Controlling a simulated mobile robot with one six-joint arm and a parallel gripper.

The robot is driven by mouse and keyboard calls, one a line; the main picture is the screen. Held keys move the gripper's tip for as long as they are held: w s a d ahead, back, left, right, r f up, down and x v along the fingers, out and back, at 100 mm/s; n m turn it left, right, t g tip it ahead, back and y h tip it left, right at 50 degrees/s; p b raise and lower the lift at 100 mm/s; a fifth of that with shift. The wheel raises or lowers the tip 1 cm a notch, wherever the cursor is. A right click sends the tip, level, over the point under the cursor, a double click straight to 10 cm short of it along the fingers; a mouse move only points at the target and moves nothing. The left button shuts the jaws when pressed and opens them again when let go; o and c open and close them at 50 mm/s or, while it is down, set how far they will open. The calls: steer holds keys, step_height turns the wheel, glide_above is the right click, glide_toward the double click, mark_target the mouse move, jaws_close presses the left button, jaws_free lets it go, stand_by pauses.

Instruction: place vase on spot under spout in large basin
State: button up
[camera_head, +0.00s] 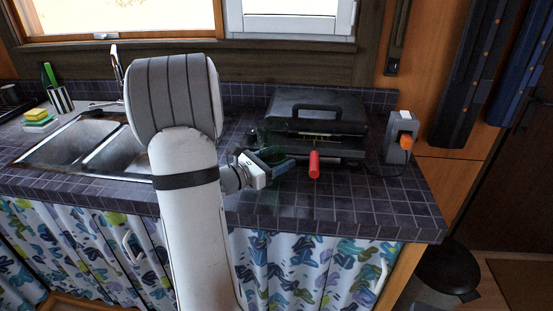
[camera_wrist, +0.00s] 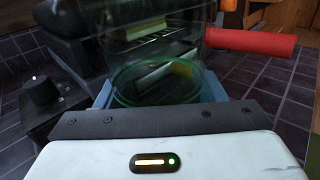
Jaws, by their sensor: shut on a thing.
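A clear green glass vase (camera_wrist: 155,85) stands between the two blue-grey fingers of my gripper (camera_wrist: 160,92) in the wrist view, and the fingers are shut on it. In the head view my gripper (camera_head: 275,164) is over the counter right of my arm, and the vase (camera_head: 262,146) shows only as a faint dark green shape. The sink's large basin (camera_head: 66,142) is at the left of the counter. Its faucet with the spout (camera_head: 117,62) stands behind it, partly hidden by my arm. The spot under the spout cannot be made out.
A black grill (camera_head: 318,112) stands behind the gripper, with a red handle (camera_head: 314,164) jutting forward. A grey appliance (camera_head: 400,138) with an orange part is at the right. A smaller basin (camera_head: 118,152) lies beside my arm. Sponges (camera_head: 38,117) and a striped cup (camera_head: 60,100) are far left.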

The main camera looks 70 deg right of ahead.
steer(key=o, duration=1.4)
steer(key=shift+f, duration=0.1)
steer(key=shift+r, duration=0.3)
steer(key=v, duration=1.2)
steer(key=shift+f, duration=0.1)
